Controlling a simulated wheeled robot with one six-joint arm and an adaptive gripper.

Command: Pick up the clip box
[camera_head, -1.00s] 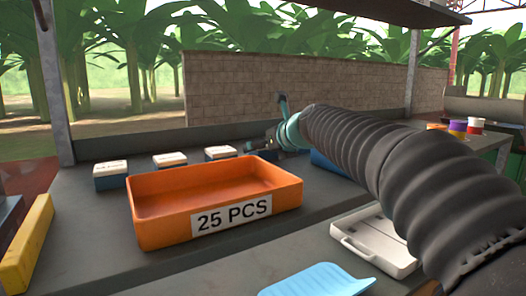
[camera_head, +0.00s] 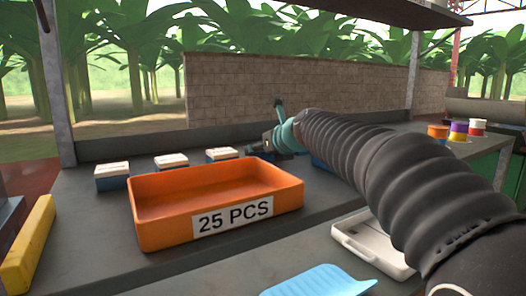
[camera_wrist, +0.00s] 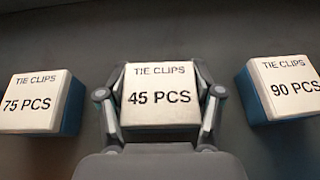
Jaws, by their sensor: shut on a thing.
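A white-topped clip box reading "TIE CLIPS 45 PCS" (camera_wrist: 160,96) sits between the two fingers of my gripper (camera_wrist: 161,78) in the wrist view. The fingers are shut against its left and right sides. Whether its underside touches the bench cannot be told. To its left is a "75 PCS" clip box (camera_wrist: 34,102), and to its right a "90 PCS" one (camera_wrist: 284,88), both with blue sides and apart from the fingers. In the head view my gripper (camera_head: 262,147) is low over the far bench, and the box in it is mostly hidden.
An orange tray labelled "25 PCS" (camera_head: 160,219) stands empty in front of several clip boxes (camera_head: 170,162). A white case (camera_head: 368,243) and light-blue tray (camera_head: 318,282) lie nearer. A yellow bar (camera_head: 28,245) is at left. Coloured rolls (camera_head: 458,131) stand far right.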

